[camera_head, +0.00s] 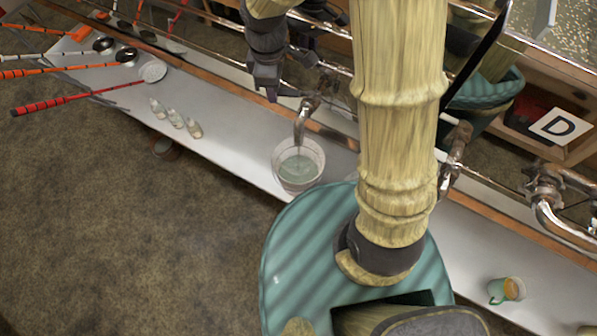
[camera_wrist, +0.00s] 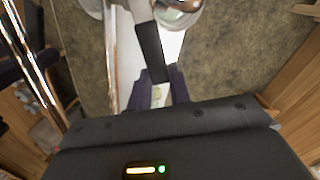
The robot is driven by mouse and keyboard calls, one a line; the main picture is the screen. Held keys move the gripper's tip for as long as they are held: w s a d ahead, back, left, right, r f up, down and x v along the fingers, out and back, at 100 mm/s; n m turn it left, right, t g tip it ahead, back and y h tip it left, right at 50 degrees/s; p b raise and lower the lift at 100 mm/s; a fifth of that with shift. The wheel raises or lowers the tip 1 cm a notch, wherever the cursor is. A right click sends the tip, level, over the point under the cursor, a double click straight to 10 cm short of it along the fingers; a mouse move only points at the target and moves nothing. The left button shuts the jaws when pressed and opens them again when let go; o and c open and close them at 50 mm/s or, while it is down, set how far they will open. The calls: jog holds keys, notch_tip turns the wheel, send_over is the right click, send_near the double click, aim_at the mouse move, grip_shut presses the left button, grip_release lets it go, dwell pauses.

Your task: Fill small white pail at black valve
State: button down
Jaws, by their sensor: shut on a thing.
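The small white pail (camera_head: 283,172) stands on the white bench under a metal valve spout (camera_head: 301,125). Pale greenish liquid shows inside the pail; whether it is still flowing is hard to tell. The top of the wrist view also shows part of the pail's inside (camera_wrist: 178,14). The valve's black handle (camera_wrist: 151,48) runs down between my fingers. My gripper (camera_wrist: 158,82) is shut on this handle. In the head view my gripper (camera_head: 268,88) is beside the valve, above and left of the pail, and hides most of the handle.
Ladles with orange and red handles (camera_head: 65,100) lie at the bench's far left end. Several small bottles (camera_head: 174,118) stand left of the pail. More valves (camera_head: 545,190) and a greenish mug (camera_head: 500,290) are at the right.

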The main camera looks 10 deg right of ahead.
jog(key=w+m, duration=0.2)
jog(key=shift+d+m, duration=0.4)
dwell(0.3)
jog(key=shift+w+d+m, duration=0.45)
jog(key=shift+w+m, duration=0.2)
jog(key=shift+m, duration=0.45)
jog(key=c, duration=1.1)
grip_release()
jog(key=shift+r+p, duration=0.1)
jog(key=shift+p, duration=0.2)
notch_tip(320, 180, up, 9)
jog(key=p, duration=0.7)
